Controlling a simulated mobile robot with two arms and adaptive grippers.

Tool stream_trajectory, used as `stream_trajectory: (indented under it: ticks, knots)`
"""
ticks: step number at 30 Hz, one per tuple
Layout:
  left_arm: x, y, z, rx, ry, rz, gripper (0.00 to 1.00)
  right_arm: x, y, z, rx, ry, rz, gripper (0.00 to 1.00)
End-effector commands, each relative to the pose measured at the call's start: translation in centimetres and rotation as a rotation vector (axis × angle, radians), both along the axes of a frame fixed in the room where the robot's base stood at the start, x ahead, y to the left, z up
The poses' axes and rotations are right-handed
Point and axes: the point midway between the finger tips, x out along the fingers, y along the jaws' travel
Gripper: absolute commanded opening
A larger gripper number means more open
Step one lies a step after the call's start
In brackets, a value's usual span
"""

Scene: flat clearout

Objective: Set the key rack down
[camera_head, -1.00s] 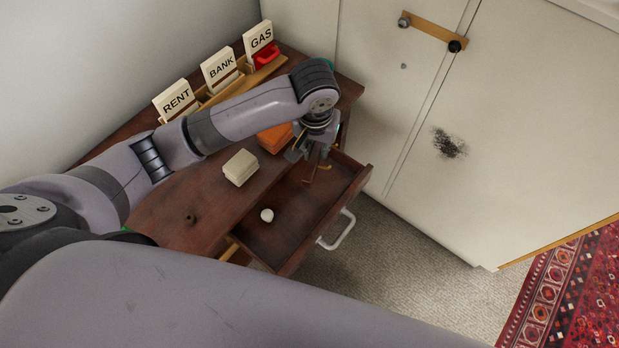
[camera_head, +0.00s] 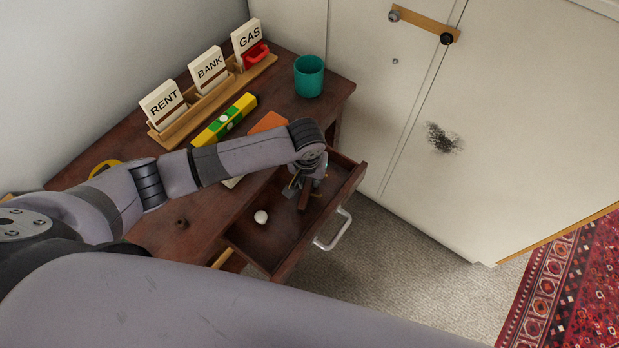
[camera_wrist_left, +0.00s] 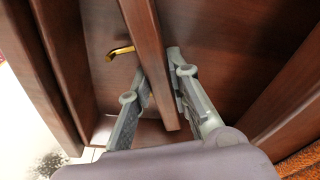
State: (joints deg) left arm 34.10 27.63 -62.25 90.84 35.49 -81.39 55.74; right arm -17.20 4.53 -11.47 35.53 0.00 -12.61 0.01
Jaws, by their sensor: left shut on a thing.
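My left gripper (camera_head: 299,188) is inside the open desk drawer (camera_head: 282,232), near its right end. It is shut on the key rack (camera_head: 304,199), a dark brown wooden bar. In the left wrist view the key rack (camera_wrist_left: 150,48) runs between the fingers (camera_wrist_left: 160,86), with one brass hook (camera_wrist_left: 120,51) sticking out to its left. The rack is low over the drawer floor; I cannot tell whether it touches it. Part of the rack is hidden by the gripper. My right gripper is not in view.
A white round knob-like thing (camera_head: 261,217) lies in the drawer's left part. On the desk are a teal cup (camera_head: 309,76), a yellow-green spirit level (camera_head: 224,120), an orange block (camera_head: 268,122) and a letter rack (camera_head: 205,107). The drawer's middle floor is clear.

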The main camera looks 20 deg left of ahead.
Motion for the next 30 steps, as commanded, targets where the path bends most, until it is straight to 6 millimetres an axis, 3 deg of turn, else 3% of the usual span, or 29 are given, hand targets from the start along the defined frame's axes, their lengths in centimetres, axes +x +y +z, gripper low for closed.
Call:
stream_trajectory:
  ticks: [8,9,17,26,30]
  knots:
    - [0.0,0.0,-0.3,0.000,0.000,0.001,0.00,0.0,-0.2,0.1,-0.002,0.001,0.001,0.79]
    - [0.0,0.0,-0.2,0.000,0.000,0.000,0.20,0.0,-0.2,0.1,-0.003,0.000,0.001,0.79]
    - [0.0,0.0,-0.2,0.000,0.000,0.000,0.38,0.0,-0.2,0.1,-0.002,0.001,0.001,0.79]
    - [0.0,0.0,-0.1,0.000,-0.001,0.000,0.38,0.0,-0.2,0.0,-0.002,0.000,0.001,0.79]
    - [0.0,-0.1,1.1,-0.003,-0.003,0.000,0.38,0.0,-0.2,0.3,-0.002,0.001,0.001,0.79]
